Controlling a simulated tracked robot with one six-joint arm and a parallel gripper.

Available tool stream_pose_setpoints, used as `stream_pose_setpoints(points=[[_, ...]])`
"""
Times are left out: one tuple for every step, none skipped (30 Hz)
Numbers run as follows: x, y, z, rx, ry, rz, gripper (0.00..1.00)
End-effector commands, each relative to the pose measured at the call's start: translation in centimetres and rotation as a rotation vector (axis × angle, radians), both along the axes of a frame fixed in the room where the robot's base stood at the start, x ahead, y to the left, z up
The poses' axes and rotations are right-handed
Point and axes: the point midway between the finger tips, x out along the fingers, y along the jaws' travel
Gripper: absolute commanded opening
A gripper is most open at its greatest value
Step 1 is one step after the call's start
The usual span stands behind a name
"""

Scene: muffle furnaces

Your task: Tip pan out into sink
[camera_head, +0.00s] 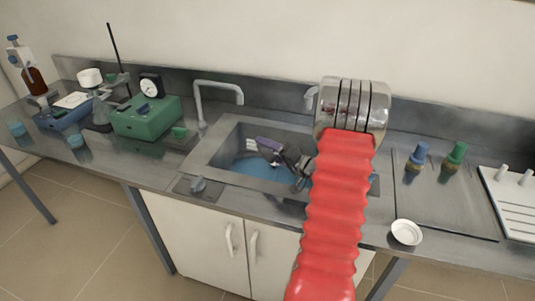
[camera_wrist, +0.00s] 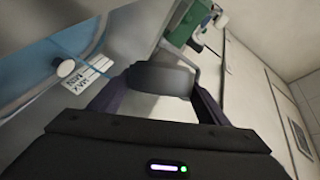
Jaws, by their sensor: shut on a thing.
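My gripper (camera_head: 270,148) is over the sink (camera_head: 217,151) in the head view, low above its blue basin floor. In the wrist view my gripper (camera_wrist: 158,92) has its two dark fingers closed on the sides of a small grey pan (camera_wrist: 160,78). The pan looks tilted, with a dark upper part and a paler lower part. Its contents cannot be made out. In the head view my gripper and arm hide the pan and the right part of the sink. The blue of the sink (camera_wrist: 35,45) fills the left of the wrist view.
Faucets (camera_head: 218,88) rise behind the sink. A green instrument (camera_head: 146,117) with a dial stands to the left. A white dish (camera_head: 406,232) sits near the counter's front edge. Bottles with blue (camera_head: 418,158) and green (camera_head: 453,157) caps stand to the right, beside a white rack (camera_head: 515,200).

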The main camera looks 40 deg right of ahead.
Motion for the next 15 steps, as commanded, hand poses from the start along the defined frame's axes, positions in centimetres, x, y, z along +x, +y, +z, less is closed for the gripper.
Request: stream_pose_setpoints(points=[[0.01, 0.00, 0.04, 0.000, 0.000, 0.000, 0.23], [0.01, 0.00, 0.04, 0.000, 0.000, 0.000, 0.23], [0.01, 0.00, 0.04, 0.000, 0.000, 0.000, 0.23], [0.00, 0.00, 0.03, 0.000, 0.000, 0.000, 0.23], [0.01, 0.00, 0.04, 0.000, 0.000, 0.000, 0.23], [0.00, -0.02, 0.03, 0.003, -0.001, 0.000, 0.23], [-0.01, -0.04, 0.03, 0.007, -0.003, 0.000, 0.23], [-0.03, -0.07, 0.04, 0.014, -0.005, -0.001, 0.23], [-0.05, -0.12, 0.06, 0.026, -0.008, -0.001, 0.23], [-0.06, -0.16, 0.07, 0.035, -0.011, -0.001, 0.23], [-0.07, -0.19, 0.10, 0.045, -0.015, -0.001, 0.23], [-0.09, -0.21, 0.15, 0.057, -0.018, -0.001, 0.23], [-0.08, -0.22, 0.18, 0.062, -0.021, -0.001, 0.23], [-0.09, -0.23, 0.21, 0.065, -0.022, -0.001, 0.23], [-0.09, -0.23, 0.21, 0.067, -0.022, 0.000, 0.23]])
